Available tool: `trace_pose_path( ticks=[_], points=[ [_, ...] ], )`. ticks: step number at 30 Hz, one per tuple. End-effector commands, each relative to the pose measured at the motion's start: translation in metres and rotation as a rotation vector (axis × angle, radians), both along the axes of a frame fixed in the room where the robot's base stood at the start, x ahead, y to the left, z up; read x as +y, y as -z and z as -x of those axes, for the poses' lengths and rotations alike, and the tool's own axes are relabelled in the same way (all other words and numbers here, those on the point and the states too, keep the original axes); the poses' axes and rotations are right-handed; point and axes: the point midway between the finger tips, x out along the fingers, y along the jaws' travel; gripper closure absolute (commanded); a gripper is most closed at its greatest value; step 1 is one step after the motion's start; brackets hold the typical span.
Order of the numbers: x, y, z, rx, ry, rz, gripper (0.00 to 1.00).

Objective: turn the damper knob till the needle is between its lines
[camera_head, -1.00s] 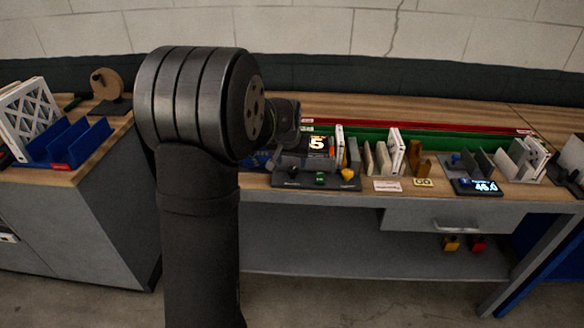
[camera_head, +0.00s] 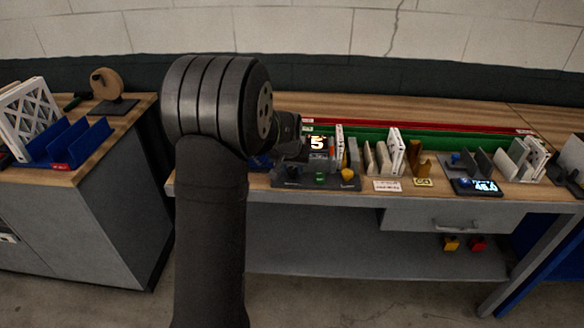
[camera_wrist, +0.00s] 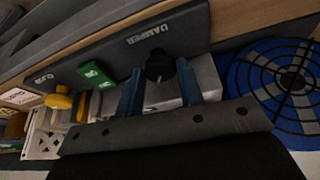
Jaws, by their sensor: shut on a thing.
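The black damper knob (camera_wrist: 159,66) sits beside the DAMPER label on a dark grey panel (camera_wrist: 195,33) in the wrist view. My gripper (camera_wrist: 160,72) has its two blue fingers on either side of the knob, shut on it. A pale line shows on the knob's face. In the head view the panel (camera_head: 292,181) stands at the bench's front edge, and my arm covers its left part and the gripper's fingers. I cannot make out a needle or its lines in either view.
A green switch (camera_wrist: 96,73) and a yellow knob (camera_wrist: 59,101) share the panel. A round black grille (camera_wrist: 285,85) on blue lies right of the gripper in the wrist view. A lit display (camera_head: 317,143) and several upright filters (camera_head: 396,150) stand behind and right of the panel.

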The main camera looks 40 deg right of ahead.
Motion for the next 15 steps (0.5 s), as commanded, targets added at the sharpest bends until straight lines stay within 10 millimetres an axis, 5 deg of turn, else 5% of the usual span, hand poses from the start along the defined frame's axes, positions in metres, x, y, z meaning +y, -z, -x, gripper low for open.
trace_pose_path(
  ticks=[15],
  points=[
    [0.0013, -0.0002, -0.0022, 0.001, 0.181, 0.001, 0.89]
  ],
)
